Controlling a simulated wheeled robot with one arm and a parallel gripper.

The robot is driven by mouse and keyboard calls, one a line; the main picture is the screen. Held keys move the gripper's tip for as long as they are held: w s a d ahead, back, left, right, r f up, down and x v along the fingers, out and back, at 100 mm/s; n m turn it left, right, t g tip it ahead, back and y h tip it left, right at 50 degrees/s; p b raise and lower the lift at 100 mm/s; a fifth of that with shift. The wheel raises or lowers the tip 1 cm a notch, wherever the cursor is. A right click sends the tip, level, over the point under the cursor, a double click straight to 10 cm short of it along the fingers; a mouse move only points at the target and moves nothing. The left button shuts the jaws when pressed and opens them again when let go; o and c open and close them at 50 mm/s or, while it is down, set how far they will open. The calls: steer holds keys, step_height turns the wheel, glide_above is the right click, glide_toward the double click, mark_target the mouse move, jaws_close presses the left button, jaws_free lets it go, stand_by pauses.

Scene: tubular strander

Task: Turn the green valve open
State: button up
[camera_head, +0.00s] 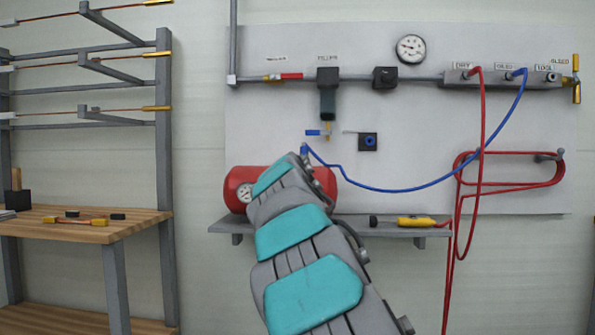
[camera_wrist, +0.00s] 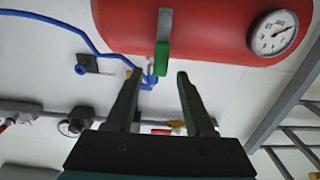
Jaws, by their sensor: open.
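The green valve handle (camera_wrist: 162,58) shows in the wrist view, attached to a pale grey stem (camera_wrist: 165,24) in front of the red tank (camera_wrist: 205,25). My gripper (camera_wrist: 159,74) is open, its two dark fingers pointing toward the tank. In the picture, the green handle lies between the fingertips, near their level; I cannot tell whether it is within their reach in depth. No contact is visible. In the head view, my arm covers the middle of the red tank (camera_head: 238,180) and hides the green valve and the fingers.
A blue hose (camera_head: 420,187) runs from near my arm to the manifold (camera_head: 500,79). A grey shelf (camera_head: 395,230) holds a yellow tool (camera_head: 416,221). A red hose (camera_head: 510,186) hangs at right. A wooden bench (camera_head: 80,229) stands left. A tank gauge (camera_wrist: 273,33) shows in the wrist view.

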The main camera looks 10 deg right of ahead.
steer(key=shift+x, duration=1.05)
jaws_close()
stand_by(0.7)
